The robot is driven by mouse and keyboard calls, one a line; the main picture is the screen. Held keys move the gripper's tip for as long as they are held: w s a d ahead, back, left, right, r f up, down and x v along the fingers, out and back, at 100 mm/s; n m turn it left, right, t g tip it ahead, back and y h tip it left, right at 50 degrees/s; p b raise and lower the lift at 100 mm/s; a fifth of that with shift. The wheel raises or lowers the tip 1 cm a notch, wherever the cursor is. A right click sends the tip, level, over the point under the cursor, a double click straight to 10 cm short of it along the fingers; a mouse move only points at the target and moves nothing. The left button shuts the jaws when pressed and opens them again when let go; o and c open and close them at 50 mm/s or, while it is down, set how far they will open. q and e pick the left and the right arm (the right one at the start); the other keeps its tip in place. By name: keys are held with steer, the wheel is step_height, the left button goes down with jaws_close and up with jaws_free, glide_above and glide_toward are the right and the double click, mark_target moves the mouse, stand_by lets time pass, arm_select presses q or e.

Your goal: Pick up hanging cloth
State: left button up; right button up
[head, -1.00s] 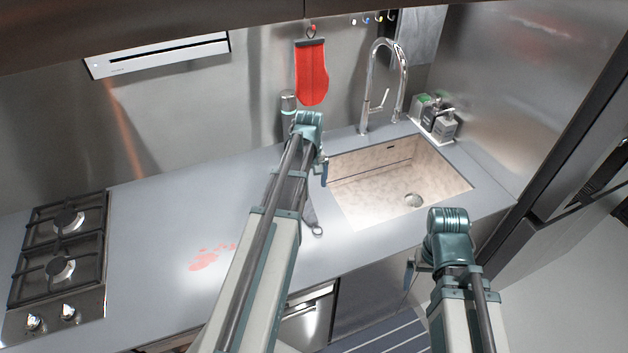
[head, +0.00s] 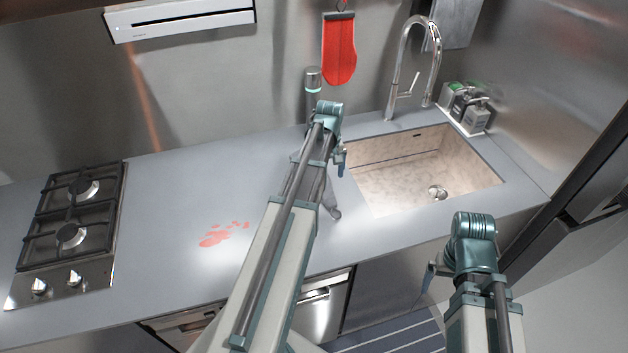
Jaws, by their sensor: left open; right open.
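A red cloth-like mitt (head: 339,50) hangs from a hook on the steel back wall, above the counter and left of the faucet. My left gripper (head: 340,163) is open, pointing down over the counter by the sink's left edge, below and apart from the red mitt. Its fingers are partly hidden by the arm. My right gripper (head: 429,276) is open, in front of the counter below the sink, away from both.
A sink (head: 425,175) with a tall faucet (head: 413,65) is at right, with soap bottles (head: 465,103) behind it. A dark cylinder (head: 313,92) stands near the wall. A gas hob (head: 72,220) is at left. Red stains (head: 222,234) mark the otherwise clear counter (head: 165,190).

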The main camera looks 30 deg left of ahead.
mark_target(325, 192)
arm_select(q)
steer(key=shift+f+b, duration=0.35)
steer(key=shift+f, duration=0.45)
arm_select(e)
steer(key=shift+f, duration=0.85)
arm_select(q)
step_height(325, 192, down, 5)
steer(key=b, duration=0.5)
steer(key=shift+s+f, duration=0.15)
arm_select(e)
step_height(325, 192, down, 5)
steer(key=shift+f, duration=0.1)
arm_select(q)
steer(key=c, duration=1.5)
steer(key=shift+r, duration=0.3)
arm_select(e)
steer(key=shift+r, duration=0.3)
